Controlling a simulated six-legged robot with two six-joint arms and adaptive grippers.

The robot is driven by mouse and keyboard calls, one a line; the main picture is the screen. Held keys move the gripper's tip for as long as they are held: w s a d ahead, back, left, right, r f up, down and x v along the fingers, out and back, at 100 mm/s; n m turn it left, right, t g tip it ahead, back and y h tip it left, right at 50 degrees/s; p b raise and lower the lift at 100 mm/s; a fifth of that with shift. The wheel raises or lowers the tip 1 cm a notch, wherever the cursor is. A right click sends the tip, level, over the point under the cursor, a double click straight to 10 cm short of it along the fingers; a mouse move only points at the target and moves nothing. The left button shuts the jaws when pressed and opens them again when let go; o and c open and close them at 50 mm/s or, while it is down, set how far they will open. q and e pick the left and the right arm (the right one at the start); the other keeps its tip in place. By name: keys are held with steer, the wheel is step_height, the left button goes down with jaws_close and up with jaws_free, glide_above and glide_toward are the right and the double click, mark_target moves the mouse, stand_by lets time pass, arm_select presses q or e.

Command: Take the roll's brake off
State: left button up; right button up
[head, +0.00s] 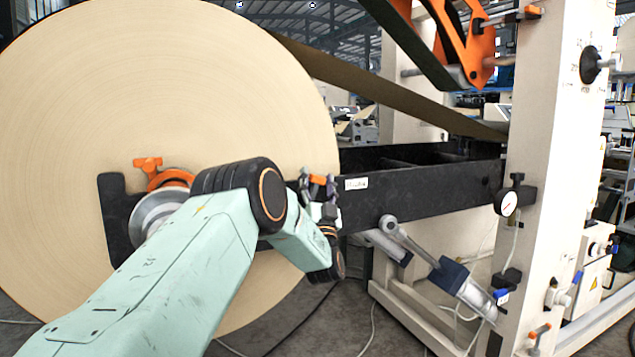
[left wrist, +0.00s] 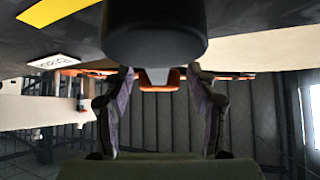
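A huge kraft paper roll (head: 90,90) fills the left of the head view, with a metal chuck (head: 155,212) and an orange clamp (head: 149,163) at its core. My left arm reaches across it. My left gripper (head: 318,184) is beside the black beam, close to a small orange part (head: 317,179). In the left wrist view, the left gripper's fingers (left wrist: 160,100) stand apart, with an orange piece (left wrist: 160,77) showing in line with the gap between the tips. Whether they touch it I cannot tell. Which part is the brake is not clear. My right gripper is not in view.
The black beam (head: 420,192) with a white label runs right to a cream frame post (head: 550,150) carrying a gauge (head: 508,203). A cylinder (head: 465,290) slants below the beam. A paper web (head: 400,95) runs above it. Some floor shows below the gripper.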

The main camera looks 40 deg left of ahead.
arm_select(q)
steer(key=v, duration=1.2)
stand_by(0.6)
